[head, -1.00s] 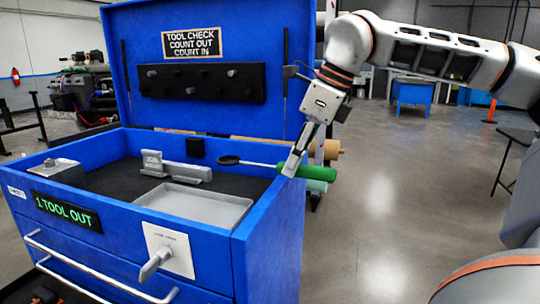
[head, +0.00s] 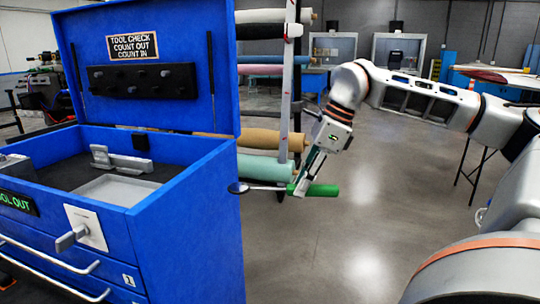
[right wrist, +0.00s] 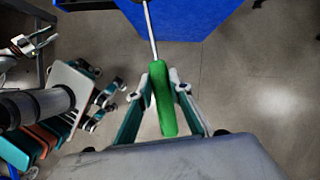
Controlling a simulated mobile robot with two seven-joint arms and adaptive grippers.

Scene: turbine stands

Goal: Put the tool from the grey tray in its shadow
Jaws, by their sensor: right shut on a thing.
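My right gripper (head: 301,188) is shut on the green handle of a tool (head: 322,190). The tool has a thin shaft and a dark round head that points left, near the side of the blue tool chest (head: 195,225). In the right wrist view the green handle (right wrist: 163,100) lies between the fingers (right wrist: 160,85), with the shaft pointing up toward the blue chest. The grey tray (head: 118,190) in the chest looks empty. The dark foam (head: 65,178) lies around it; no tool shadow can be made out. My left gripper is not in view.
The open lid (head: 150,30) stands upright at the back of the chest. A grey metal piece (head: 120,162) stands behind the tray. A rack of rolls (head: 262,138) is behind the tool. The floor (head: 340,250) to the right is clear.

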